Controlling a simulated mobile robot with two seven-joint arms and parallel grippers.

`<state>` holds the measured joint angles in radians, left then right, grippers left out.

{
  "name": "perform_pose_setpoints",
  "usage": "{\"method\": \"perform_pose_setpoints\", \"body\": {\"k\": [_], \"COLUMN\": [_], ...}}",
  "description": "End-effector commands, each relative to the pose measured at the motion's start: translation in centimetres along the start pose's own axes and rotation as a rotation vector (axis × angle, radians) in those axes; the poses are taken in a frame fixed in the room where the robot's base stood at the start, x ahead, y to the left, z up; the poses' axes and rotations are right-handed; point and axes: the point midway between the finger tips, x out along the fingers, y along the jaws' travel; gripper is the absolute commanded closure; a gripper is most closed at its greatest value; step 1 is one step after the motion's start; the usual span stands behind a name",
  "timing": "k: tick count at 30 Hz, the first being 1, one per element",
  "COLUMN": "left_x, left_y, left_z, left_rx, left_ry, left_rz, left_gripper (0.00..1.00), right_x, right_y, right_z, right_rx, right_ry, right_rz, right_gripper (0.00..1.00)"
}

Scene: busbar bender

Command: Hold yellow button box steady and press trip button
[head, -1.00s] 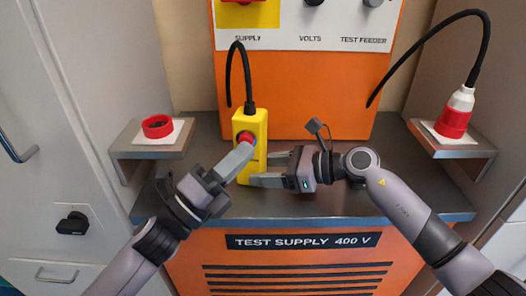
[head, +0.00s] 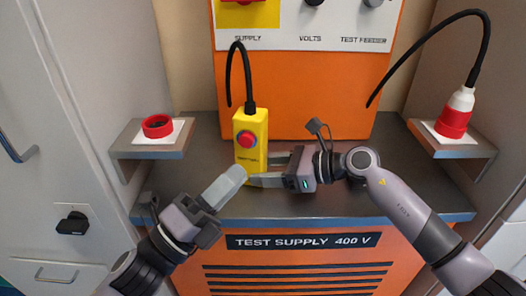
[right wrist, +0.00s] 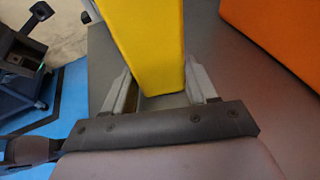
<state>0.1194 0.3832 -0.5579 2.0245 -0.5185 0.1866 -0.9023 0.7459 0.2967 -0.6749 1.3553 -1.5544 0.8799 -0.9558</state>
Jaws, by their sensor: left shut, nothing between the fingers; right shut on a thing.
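The yellow button box (head: 251,143) stands upright on the grey bench top, with a black cable rising from its top. Its red trip button (head: 247,139) faces me, uncovered. My right gripper (head: 258,171) is shut on the lower part of the box from the right. In the right wrist view the yellow box (right wrist: 150,45) sits between the two fingers. My left gripper (head: 238,174) is shut and empty, its fingertips just in front of and below the button, apart from it. It points up and to the right. Whether its tips touch the box's lower face, I cannot tell.
An orange test supply cabinet (head: 305,97) stands behind, its dials above. A red socket ring (head: 157,126) sits on the left shelf (head: 127,146). A red and white plug (head: 456,113) with a black cable stands on the right shelf. The bench top (head: 400,190) is clear at right.

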Motion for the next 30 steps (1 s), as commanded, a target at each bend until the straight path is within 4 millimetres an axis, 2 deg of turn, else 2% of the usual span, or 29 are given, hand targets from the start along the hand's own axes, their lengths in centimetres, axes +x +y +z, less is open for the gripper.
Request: {"method": "perform_pose_setpoints", "body": {"k": [14, 15, 17, 26, 30], "left_x": [0.04, 0.04, 0.04, 0.05, 0.05], "left_y": [0.0, -0.01, -0.01, -0.01, -0.01], "left_z": [0.02, 0.02, 0.02, 0.02, 0.02], "left_rx": [0.0, 0.0, 0.0, 0.0, 0.0], "left_ry": [0.0, 0.0, 0.0, 0.0, 0.0], "left_rz": [-0.001, -0.001, -0.001, -0.001, -0.001], "left_gripper": [1.0, 1.0, 1.0, 1.0, 1.0], "right_x": [-0.03, -0.03, -0.03, -0.07, -0.99], "right_y": [-0.03, -0.03, -0.03, -0.02, -0.09], "right_z": [0.1, 0.11, 0.1, 0.03, -0.03], "right_rx": [-0.001, -0.001, -0.001, 0.0, -0.001], "right_ry": [-0.002, -0.002, -0.002, -0.001, 0.001], "right_rz": [-0.001, -0.001, -0.001, -0.001, -0.002], "right_gripper": [0.6, 0.33, 0.13, 0.13, 0.13]}}
